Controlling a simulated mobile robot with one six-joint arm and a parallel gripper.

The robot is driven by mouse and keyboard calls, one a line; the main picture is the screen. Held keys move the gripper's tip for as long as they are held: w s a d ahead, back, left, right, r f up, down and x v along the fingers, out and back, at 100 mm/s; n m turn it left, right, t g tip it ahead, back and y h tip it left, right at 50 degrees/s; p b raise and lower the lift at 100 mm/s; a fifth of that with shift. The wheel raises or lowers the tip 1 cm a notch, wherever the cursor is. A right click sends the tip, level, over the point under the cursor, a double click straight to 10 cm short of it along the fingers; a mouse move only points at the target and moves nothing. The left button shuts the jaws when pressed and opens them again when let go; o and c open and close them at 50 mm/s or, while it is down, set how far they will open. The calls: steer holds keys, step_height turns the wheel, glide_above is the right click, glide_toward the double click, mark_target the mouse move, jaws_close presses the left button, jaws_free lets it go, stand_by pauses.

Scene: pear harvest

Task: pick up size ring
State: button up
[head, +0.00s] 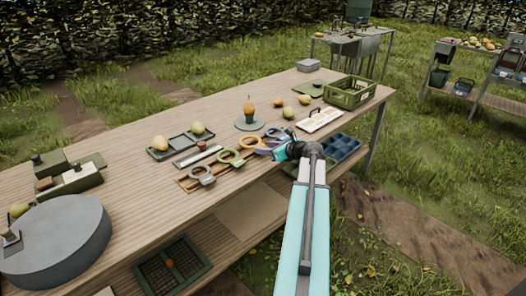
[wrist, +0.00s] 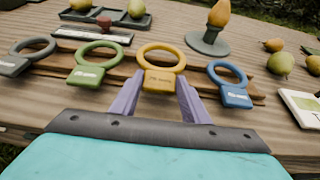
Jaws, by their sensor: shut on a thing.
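The yellow size ring (wrist: 160,50) stands in the middle of the wrist view, its tag (wrist: 160,82) toward me. My gripper (wrist: 158,92), with purple fingers, is shut on this tag, one finger on each side. In the head view the gripper (head: 265,148) reaches over the bench's front edge to the yellow ring (head: 252,143). A grey ring (wrist: 27,55) and a green ring (wrist: 98,55) are to its left, a blue ring (wrist: 228,77) to its right. They lie along a brown wooden strip (wrist: 120,70). I cannot tell whether the yellow ring touches the strip.
Behind the rings are a pear on a grey stand (head: 250,124) and a dark tray (head: 163,151) with pears. A white card (head: 322,119), loose pears and a green crate (head: 365,93) are to the right. A grey round drum (head: 60,240) fills the bench's left end.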

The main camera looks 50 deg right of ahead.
steer(key=shift+r, duration=1.3)
steer(key=s+a+r+b, duration=0.1)
steer(key=s, duration=1.5)
steer(key=shift+r, duration=0.1)
